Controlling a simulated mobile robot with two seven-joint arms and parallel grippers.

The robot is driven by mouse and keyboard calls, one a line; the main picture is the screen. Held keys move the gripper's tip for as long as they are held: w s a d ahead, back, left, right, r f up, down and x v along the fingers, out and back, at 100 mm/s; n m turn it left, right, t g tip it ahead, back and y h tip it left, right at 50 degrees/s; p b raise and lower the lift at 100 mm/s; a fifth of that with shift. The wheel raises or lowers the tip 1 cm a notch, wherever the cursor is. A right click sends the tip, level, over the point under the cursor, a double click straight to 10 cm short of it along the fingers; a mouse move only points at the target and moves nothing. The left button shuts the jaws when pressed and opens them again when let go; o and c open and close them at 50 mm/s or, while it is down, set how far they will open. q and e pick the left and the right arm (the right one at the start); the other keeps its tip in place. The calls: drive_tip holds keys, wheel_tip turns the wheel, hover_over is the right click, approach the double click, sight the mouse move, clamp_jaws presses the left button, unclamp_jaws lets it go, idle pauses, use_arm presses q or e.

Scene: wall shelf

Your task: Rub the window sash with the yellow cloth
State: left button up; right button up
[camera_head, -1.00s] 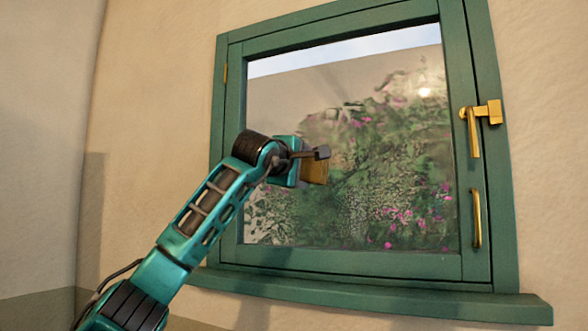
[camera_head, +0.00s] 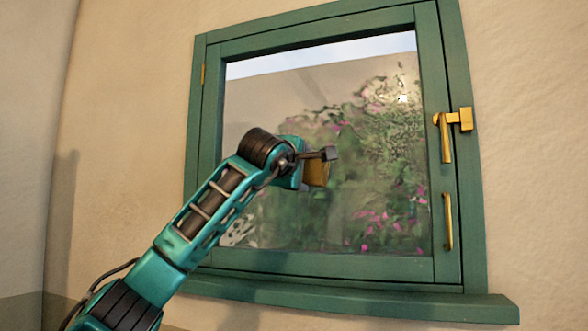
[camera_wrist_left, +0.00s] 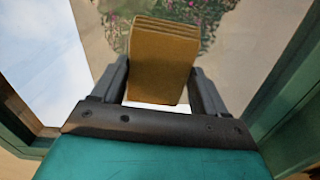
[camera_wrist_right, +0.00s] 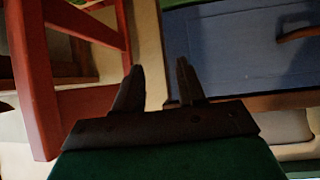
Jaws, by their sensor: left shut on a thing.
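The window sash (camera_head: 432,90) is a green wooden frame around a glass pane, set in a green outer frame on the wall. My left gripper (camera_head: 326,156) is in front of the pane, left of its middle. It is shut on the folded yellow-brown cloth (camera_head: 317,174), which also shows in the left wrist view (camera_wrist_left: 163,60) between the two fingers. The cloth appears over the glass; I cannot tell whether it touches. My right gripper (camera_wrist_right: 158,85) shows only in the right wrist view, with its fingers apart and nothing between them.
A brass latch (camera_head: 446,135) and a brass handle (camera_head: 448,222) stand out on the window's right side. A green sill (camera_head: 360,303) juts out below. In the right wrist view a red wooden frame (camera_wrist_right: 40,90) and a blue panel (camera_wrist_right: 235,50) are close by.

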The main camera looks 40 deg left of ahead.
use_arm(q)
drive_tip(key=shift+w+d, duration=0.45)
drive_tip(key=shift+d, duration=0.95)
drive_tip(key=shift+w+d, duration=0.4)
drive_tip(key=shift+d, duration=0.95)
drive_tip(key=shift+w+d, duration=0.45)
drive_tip(key=shift+d, duration=0.95)
drive_tip(key=shift+s+d+f+b, duration=0.1)
drive_tip(key=shift+s+f+b, duration=0.05)
drive_tip(key=shift+s+b, duration=0.25)
drive_tip(key=shift+b+v, duration=1.35)
drive_tip(key=shift+v, duration=1.2)
drive_tip(key=b+v, duration=0.1)
drive_tip(key=v, duration=0.2)
